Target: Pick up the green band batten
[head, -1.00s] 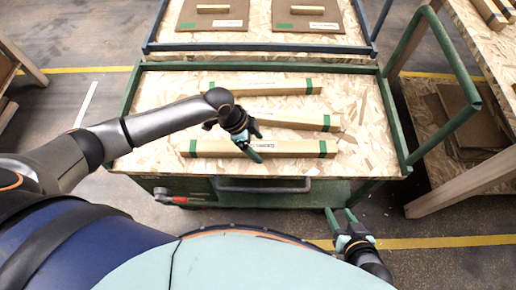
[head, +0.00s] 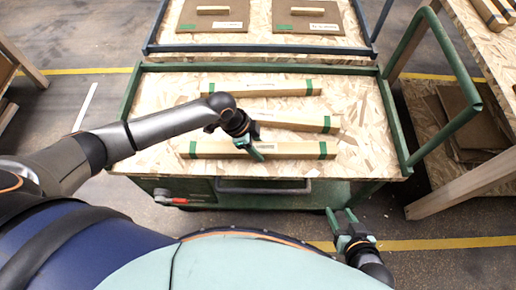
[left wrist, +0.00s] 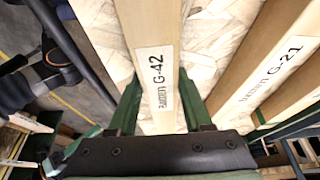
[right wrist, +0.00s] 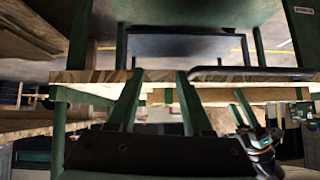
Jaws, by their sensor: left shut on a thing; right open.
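Three wooden battens with green end bands lie across the cart top. The nearest batten (head: 215,149) is at the cart's front edge, with the middle one (head: 285,121) and the far one (head: 265,88) behind. My left gripper (head: 256,152) is over the middle of the nearest batten. In the left wrist view its fingers (left wrist: 158,108) sit on either side of this batten (left wrist: 150,25), labelled G-42, and are shut on it. A batten labelled G-21 (left wrist: 265,75) lies beside it. My right gripper (head: 341,214) is open and empty in front of the cart.
The green-framed cart (head: 150,100) has a chipboard top and a front handle (head: 262,187). A second cart behind carries brown boards (head: 213,18). A wooden rack (head: 465,165) stands at the right. Open floor lies at the left.

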